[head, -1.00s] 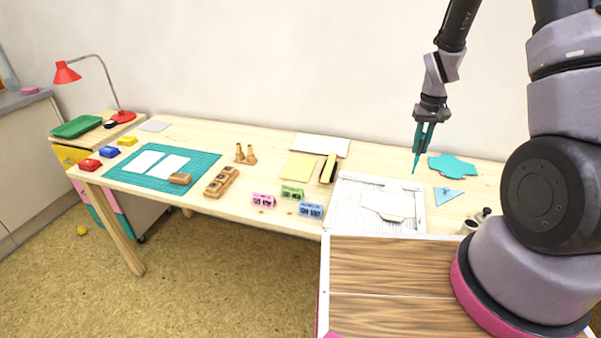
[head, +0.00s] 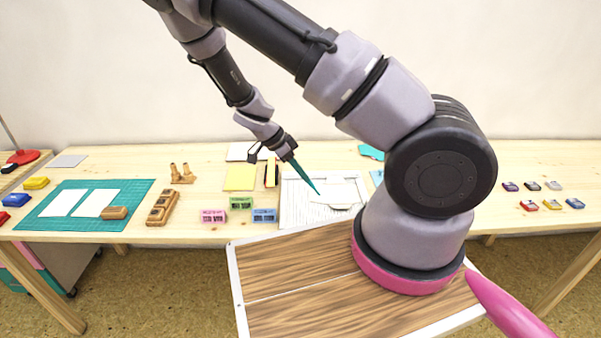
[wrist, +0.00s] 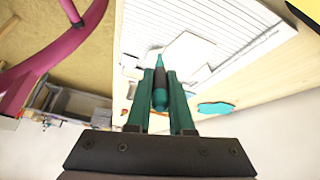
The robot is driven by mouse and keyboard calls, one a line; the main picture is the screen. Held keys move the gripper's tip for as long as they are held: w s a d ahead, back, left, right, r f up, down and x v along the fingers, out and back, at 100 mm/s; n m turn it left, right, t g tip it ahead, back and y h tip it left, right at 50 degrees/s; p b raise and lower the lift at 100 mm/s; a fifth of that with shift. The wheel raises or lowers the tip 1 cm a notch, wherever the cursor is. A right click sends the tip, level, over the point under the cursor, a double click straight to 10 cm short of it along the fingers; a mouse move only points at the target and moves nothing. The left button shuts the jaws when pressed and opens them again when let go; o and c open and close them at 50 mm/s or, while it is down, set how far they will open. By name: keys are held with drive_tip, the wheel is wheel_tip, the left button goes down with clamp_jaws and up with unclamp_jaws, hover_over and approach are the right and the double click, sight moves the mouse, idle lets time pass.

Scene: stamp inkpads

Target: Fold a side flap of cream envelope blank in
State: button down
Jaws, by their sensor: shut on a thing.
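The cream envelope blank (head: 342,193) looks nearly white. It lies on the white ruled board (head: 296,206) on the table and also shows in the wrist view (wrist: 190,50). My gripper (head: 299,171) is above the board, pointing down and to the right. In the wrist view my gripper (wrist: 161,92) is shut on a slim pointed tool (wrist: 160,89) with a dark band and a teal tip. The tool's tip (head: 315,190) appears over the left part of the blank; I cannot tell whether it touches.
Pink (head: 213,216), green (head: 241,204) and blue (head: 264,215) blocks stand left of the board. Yellow paper (head: 239,178) lies behind them. A teal mat (head: 55,222) is at the left. Several small inkpads (head: 529,205) sit at the right.

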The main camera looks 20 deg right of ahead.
drive_tip(key=shift+s+a+r+m+g, duration=0.2)
drive_tip(key=shift+m+g, duration=0.2)
drive_tip(key=shift+m, duration=0.2)
